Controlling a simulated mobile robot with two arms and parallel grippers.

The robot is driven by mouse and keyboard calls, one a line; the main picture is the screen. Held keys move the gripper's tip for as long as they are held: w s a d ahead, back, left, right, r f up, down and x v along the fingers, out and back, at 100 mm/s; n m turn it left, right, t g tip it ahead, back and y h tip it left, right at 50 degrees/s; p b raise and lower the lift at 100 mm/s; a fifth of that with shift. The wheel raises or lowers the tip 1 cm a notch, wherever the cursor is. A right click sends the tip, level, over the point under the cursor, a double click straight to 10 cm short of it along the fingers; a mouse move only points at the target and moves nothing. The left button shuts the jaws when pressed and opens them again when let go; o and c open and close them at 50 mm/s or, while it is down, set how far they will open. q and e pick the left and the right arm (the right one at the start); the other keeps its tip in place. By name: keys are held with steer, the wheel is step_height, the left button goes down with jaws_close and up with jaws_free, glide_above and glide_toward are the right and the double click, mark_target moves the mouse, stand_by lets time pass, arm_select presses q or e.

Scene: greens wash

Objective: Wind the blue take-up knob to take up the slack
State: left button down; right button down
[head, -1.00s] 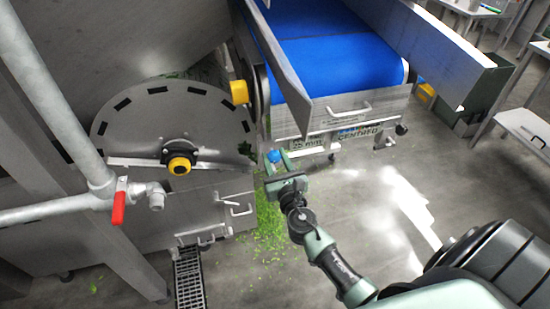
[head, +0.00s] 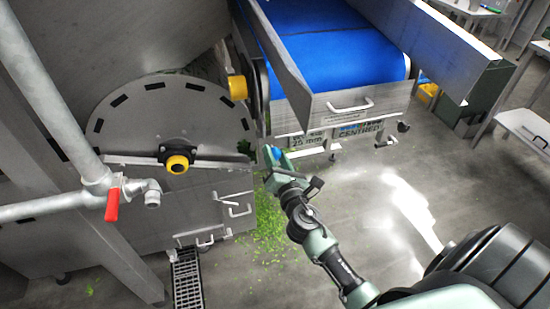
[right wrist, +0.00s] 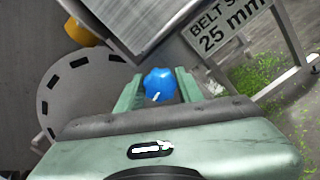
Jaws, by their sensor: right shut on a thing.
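The blue take-up knob (right wrist: 158,84) sits between the two green fingers of my right gripper (right wrist: 158,92) in the right wrist view. It is a lobed knob with a small white mark near its lower edge. In the head view the knob (head: 276,153) is a small blue spot, partly hidden by my right gripper (head: 277,158), below the left front corner of the blue conveyor belt (head: 335,45). My right gripper is shut on the knob. My left gripper is not in view.
A sign (right wrist: 228,28) reading "25 mm" is beside the knob. A grey slotted disc (head: 125,120) with a yellow-and-black hub stands left. A pipe with a red valve handle (head: 112,205) is nearer. Green scraps (head: 265,230) litter the floor by a drain grate (head: 187,280).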

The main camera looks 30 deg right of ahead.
steer(key=m+b, duration=0.1)
steer(key=m, duration=0.5)
steer(key=shift+m, duration=0.3)
steer(key=m, duration=0.3)
steer(key=shift+f+b, duration=0.1)
steer(key=shift+b, duration=0.25)
steer(key=shift+d+m, duration=0.1)
steer(key=shift+m, duration=1.7)
steer(key=c, duration=0.9)
jaws_free()
steer(key=v, duration=0.7)
steer(key=shift+s+b, duration=0.4)
